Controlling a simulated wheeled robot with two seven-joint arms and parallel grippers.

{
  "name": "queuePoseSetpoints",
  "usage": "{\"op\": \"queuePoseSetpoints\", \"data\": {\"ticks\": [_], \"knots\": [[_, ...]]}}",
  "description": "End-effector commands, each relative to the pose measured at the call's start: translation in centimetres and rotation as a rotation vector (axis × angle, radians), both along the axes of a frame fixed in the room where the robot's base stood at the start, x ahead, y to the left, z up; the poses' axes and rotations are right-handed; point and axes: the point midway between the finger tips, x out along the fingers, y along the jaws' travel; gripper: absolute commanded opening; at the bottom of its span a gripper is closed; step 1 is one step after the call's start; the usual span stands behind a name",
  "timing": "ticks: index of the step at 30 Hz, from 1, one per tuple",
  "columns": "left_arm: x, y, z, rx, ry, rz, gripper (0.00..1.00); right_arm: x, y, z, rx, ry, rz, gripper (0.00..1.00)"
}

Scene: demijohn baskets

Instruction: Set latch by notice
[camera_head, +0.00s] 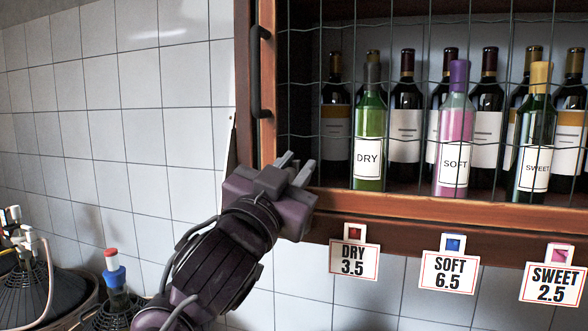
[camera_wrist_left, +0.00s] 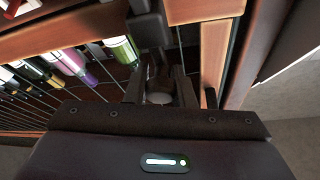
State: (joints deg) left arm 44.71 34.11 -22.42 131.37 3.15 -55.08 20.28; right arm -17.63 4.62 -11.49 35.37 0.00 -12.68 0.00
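My left gripper (camera_head: 294,172) is at the lower left corner of the wooden cabinet's wire-mesh front, just left of the bottle labelled DRY (camera_head: 368,150). Its two fingers are apart in both views; in the left wrist view the gripper (camera_wrist_left: 160,88) has a small greyish round shape between the fingers, and I cannot tell what it is or whether they touch it. No latch is clearly visible; the gripper covers part of the frame. Price cards hang below the shelf: DRY 3.5 (camera_head: 353,262), SOFT 6.5 (camera_head: 449,272) and SWEET 2.5 (camera_head: 553,285). My right gripper is not in view.
A dark vertical handle (camera_head: 257,72) is on the cabinet frame above the gripper. Bottles labelled SOFT (camera_head: 455,145) and SWEET (camera_head: 533,150) stand before several dark bottles. Basketed demijohns (camera_head: 40,290) stand at lower left. The tiled wall (camera_head: 130,130) is bare.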

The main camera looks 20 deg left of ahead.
Motion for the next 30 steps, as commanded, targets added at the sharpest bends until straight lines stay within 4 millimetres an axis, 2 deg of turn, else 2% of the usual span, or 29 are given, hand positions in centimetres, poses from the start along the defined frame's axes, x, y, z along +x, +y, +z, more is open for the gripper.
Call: {"op": "queuePoseSetpoints", "data": {"ticks": [1, 3, 11, 19, 28, 29, 30], "knots": [[0.0, 0.0, 0.0, 0.000, 0.000, 0.000, 0.09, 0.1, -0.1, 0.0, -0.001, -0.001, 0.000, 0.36], [0.0, 0.0, 0.0, 0.000, 0.000, -0.001, 0.00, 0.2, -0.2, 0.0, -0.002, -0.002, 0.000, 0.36], [0.0, 0.0, 0.3, -0.001, 0.000, -0.001, 0.00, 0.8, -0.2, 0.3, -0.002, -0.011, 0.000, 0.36], [0.0, 0.0, 3.5, -0.001, 0.000, 0.000, 0.00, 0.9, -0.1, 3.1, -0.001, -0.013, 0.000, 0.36], [-0.1, 0.1, 3.7, -0.005, -0.006, 0.001, 0.00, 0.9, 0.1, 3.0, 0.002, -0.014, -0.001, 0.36], [-0.1, 0.1, 3.7, -0.005, -0.007, 0.000, 0.24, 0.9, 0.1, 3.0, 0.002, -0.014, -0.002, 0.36], [-0.1, 0.1, 3.8, -0.005, -0.008, 0.000, 0.29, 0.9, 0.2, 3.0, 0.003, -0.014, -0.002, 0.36]]}}
